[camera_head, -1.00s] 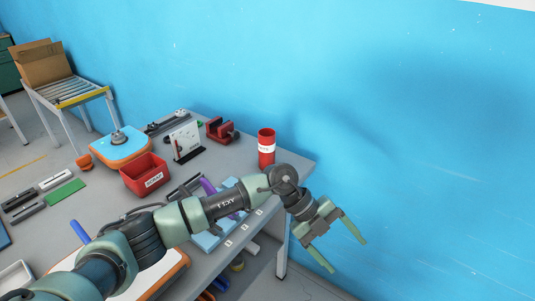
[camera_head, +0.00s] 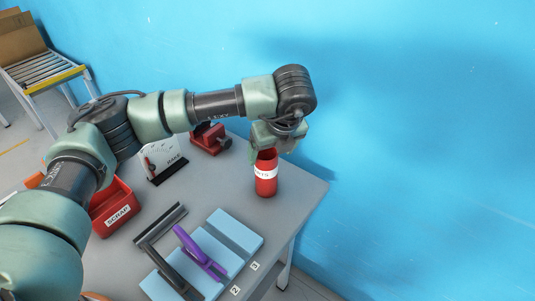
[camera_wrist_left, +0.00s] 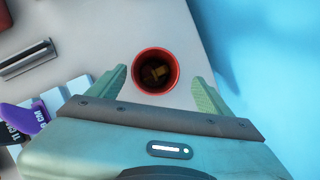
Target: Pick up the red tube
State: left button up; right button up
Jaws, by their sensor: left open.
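The red tube (camera_head: 266,180) stands upright on the grey table near its far right corner, with a white label band around it. In the left wrist view the red tube (camera_wrist_left: 135,71) shows from above as a round red rim with a dark inside. My left gripper (camera_head: 267,150) is above the tube, pointing down, and partly covers its top. In the left wrist view my left gripper (camera_wrist_left: 160,85) is open, with one green finger on each side of the tube and a gap at the right finger. My right gripper is not in view.
A red scrap bin (camera_head: 114,208) stands on the left of the table (camera_head: 305,192). A red vise (camera_head: 210,140) and a white gauge board (camera_head: 163,157) are behind it. A blue foam block (camera_head: 235,232) with a purple-handled tool (camera_head: 199,253) lies in front. The blue wall is close behind.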

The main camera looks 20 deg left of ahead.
aim_at(266, 173)
pick_arm(q)
jog(key=shift+w+a, duration=0.15)
jog(key=shift+a+f+p, duration=0.25)
jog(key=shift+f+p, duration=0.25)
jog(key=shift+f, duration=0.15)
jog(key=shift+a+f+p, duration=0.2)
jog(key=shift+f+p, duration=0.3)
jog(key=shift+f, duration=0.1)
jog(key=p+x, duration=0.1)
jog(key=x, duration=0.2)
jog(key=shift+a, duration=0.1)
jog(key=shift+w+a+f, duration=0.1)
jog(key=shift+w+f, duration=0.1)
jog(key=shift+f, duration=0.3)
jog(key=c, duration=1.3)
jog(key=shift+c, duration=0.7)
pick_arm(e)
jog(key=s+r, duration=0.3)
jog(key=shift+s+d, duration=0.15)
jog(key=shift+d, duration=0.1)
pick_arm(q)
jog(key=shift+r, duration=0.15)
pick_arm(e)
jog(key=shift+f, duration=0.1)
